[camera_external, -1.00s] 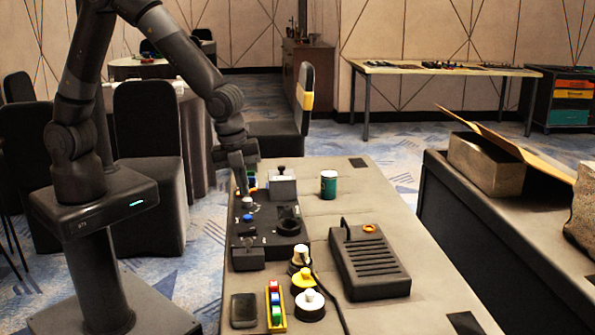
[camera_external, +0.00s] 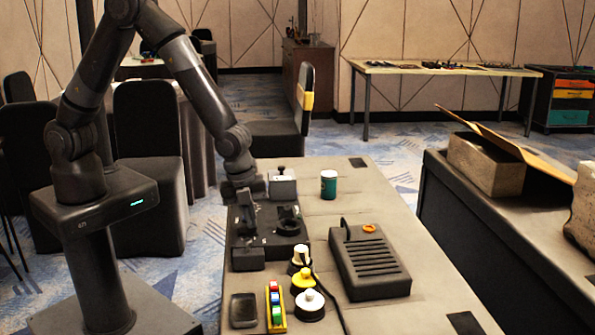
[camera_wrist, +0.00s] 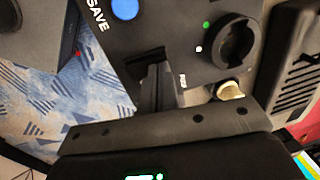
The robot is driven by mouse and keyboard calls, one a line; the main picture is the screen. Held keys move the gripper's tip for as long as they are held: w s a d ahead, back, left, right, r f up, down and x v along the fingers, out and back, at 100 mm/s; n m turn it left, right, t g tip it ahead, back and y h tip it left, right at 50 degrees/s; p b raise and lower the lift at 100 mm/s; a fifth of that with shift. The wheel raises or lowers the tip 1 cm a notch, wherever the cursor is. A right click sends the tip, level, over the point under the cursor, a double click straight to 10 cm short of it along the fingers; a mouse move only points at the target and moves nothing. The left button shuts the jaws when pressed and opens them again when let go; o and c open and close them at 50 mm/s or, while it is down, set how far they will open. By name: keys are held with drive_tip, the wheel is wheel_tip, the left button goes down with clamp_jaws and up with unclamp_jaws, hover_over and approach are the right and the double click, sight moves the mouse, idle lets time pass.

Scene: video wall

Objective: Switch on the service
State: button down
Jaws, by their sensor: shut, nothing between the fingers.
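The black control panel (camera_external: 268,240) lies at the left edge of the near table. It carries a round black rotary knob (camera_external: 288,220), which also shows in the wrist view (camera_wrist: 233,42) with a green and a white dot beside it. A blue round button (camera_wrist: 125,8) sits beside the printed word SAVE. My gripper (camera_wrist: 153,68) is shut and empty, with its fingers over the panel between the button and the knob. In the external view my gripper (camera_external: 248,212) covers the panel's left part. I cannot tell whether the fingertips touch it.
A grey metal box (camera_external: 282,185) stands behind the panel, and a green can (camera_external: 328,184) to its right. A slotted grey device (camera_external: 372,262) lies right of the panel. Yellow and white knobs (camera_external: 303,279) and a tray of coloured blocks (camera_external: 275,305) stand in front.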

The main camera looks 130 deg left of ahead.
drive_tip(key=shift+a+f, duration=0.1)
drive_tip(key=shift+w+f, duration=0.1)
drive_tip(key=shift+f, duration=0.05)
drive_tip(key=shift+s+d+r, duration=0.2)
drive_tip(key=shift+s+d, duration=0.4)
idle(0.3)
wheel_tip(320, 180, up, 14)
drive_tip(key=s+d, duration=0.1)
drive_tip(key=shift+s+d, duration=0.25)
idle(0.3)
